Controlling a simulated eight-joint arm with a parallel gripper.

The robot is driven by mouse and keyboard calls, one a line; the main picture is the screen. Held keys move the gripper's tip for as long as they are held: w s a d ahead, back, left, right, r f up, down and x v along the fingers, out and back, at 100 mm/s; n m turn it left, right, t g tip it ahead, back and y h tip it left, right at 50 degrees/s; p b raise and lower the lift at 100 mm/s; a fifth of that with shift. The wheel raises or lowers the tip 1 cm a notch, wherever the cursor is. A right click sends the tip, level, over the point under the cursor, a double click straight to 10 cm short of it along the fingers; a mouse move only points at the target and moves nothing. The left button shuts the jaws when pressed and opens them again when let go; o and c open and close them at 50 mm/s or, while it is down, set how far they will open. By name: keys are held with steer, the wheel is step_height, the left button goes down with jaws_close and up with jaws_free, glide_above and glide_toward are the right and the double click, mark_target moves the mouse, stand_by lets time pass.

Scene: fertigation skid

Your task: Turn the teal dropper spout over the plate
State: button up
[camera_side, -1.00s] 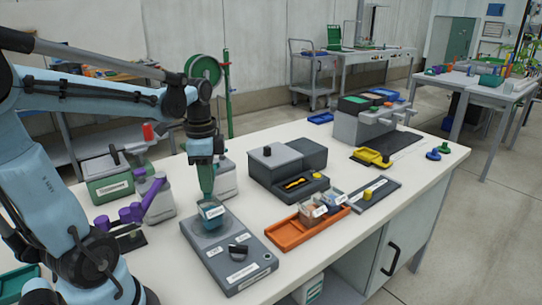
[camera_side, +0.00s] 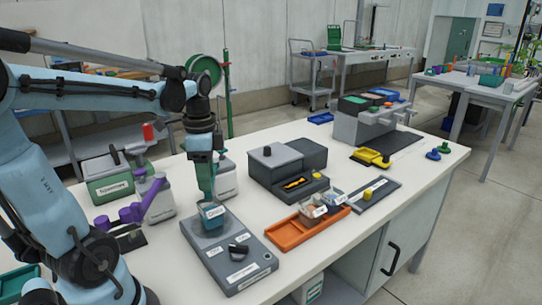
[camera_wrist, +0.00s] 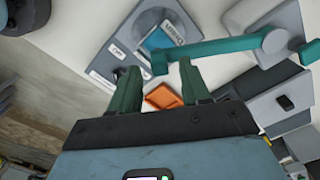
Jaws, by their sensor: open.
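The teal dropper spout (camera_wrist: 232,46) shows in the wrist view as a long arm from a round joint at the right. Its bent tip is beside the labelled teal container on the plate in that picture; I cannot tell the height between them. The round plate (camera_wrist: 148,19) is on a grey unit; in the side view, the labelled container (camera_side: 212,213) stands on it. My gripper (camera_wrist: 157,76) is open, its two dark green fingers apart and pointing toward the spout's tip end. No grip on the spout shows. In the side view my gripper (camera_side: 207,196) is just above the container and hides the spout.
The grey unit (camera_side: 238,271) has a black knob. An orange tray (camera_side: 290,234) and dark grey box (camera_side: 300,153) are to the right.

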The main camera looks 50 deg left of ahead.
step_height(320, 180, up, 11)
stand_by(0.5)
steer(key=w+d+f+n+t, duration=0.3)
steer(key=d+f+n+t, duration=0.3)
steer(key=d+f, duration=0.6)
steer(key=shift+d+n+t, duration=0.3)
steer(key=shift+d+t, duration=0.3)
steer(key=shift+d, duration=0.55)
